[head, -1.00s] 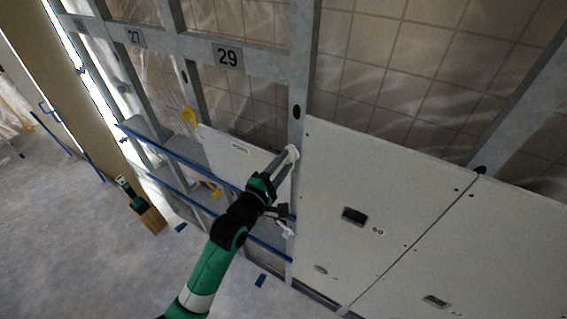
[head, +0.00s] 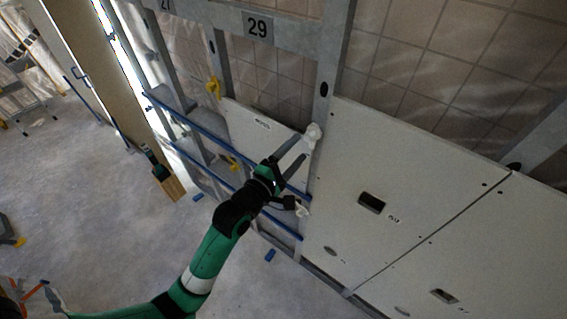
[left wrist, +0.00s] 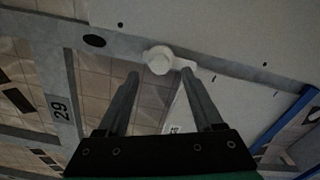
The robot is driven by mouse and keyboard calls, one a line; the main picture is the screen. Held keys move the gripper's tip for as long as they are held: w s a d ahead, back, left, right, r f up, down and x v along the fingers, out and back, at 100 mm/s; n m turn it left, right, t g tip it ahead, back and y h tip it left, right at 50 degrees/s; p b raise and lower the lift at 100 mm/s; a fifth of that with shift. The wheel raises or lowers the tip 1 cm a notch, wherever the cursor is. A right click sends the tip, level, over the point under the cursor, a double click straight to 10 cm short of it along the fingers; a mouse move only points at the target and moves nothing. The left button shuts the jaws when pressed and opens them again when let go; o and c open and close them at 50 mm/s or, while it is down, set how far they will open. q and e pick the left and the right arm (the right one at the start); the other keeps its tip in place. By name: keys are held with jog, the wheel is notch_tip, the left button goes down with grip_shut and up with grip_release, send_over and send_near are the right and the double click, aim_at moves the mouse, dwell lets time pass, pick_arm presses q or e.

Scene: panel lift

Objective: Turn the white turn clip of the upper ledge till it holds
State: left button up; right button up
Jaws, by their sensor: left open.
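The white turn clip (head: 313,132) sits on the grey upright at the upper left corner of the mounted white panel. In the left wrist view the clip (left wrist: 159,60) shows a round knob with a short arm pointing right. My left gripper (head: 305,148) is open at the clip, its fingers reaching up to it from the lower left. In the left wrist view the fingertips (left wrist: 160,74) lie either side of and just below the knob, the right one by the clip's arm. I cannot tell if they touch. My right gripper is not in view.
A second white clip (head: 303,210) sits lower on the upright. The mounted white panel (head: 345,170) fills the right, and a smaller white panel (head: 250,140) stands behind my gripper. Blue rails (head: 185,120) and yellow clips (head: 213,87) are left. The floor (head: 110,215) is mostly clear.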

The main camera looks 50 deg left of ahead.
pick_arm(q)
jog(key=v, duration=0.7)
